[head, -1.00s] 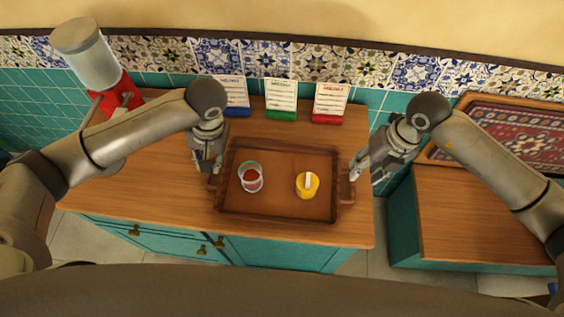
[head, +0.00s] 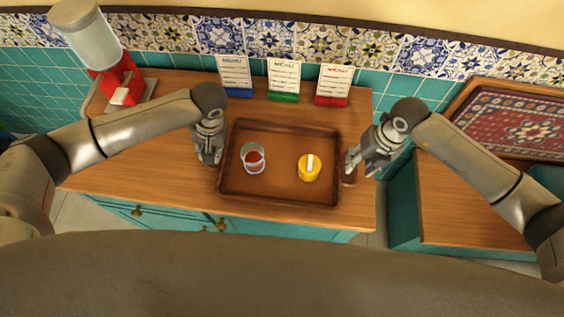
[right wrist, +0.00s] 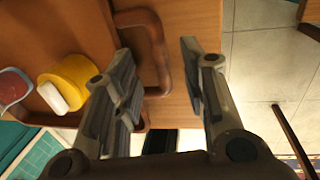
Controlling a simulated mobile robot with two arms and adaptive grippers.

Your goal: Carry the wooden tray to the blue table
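The wooden tray (head: 280,198) lies flat on the wooden counter in the head view, with a glass of red drink (head: 253,158) and a yellow cup (head: 310,168) on it. My right gripper (head: 355,166) is at the tray's right handle (head: 348,178). In the right wrist view the right gripper (right wrist: 158,62) is open, with the tray handle (right wrist: 153,38) between its spread fingers, nearer the left finger. My left gripper (head: 208,158) points down at the tray's left end and hides the left handle; its finger opening cannot be made out. No table that is clearly blue shows.
Three menu cards (head: 283,80) stand behind the tray. A red dispenser (head: 118,85) stands at the back left. A lower teal cabinet (head: 403,210) with a wooden top stands at the right, with a patterned rug-like panel (head: 505,125) behind it. Floor shows between the cabinets.

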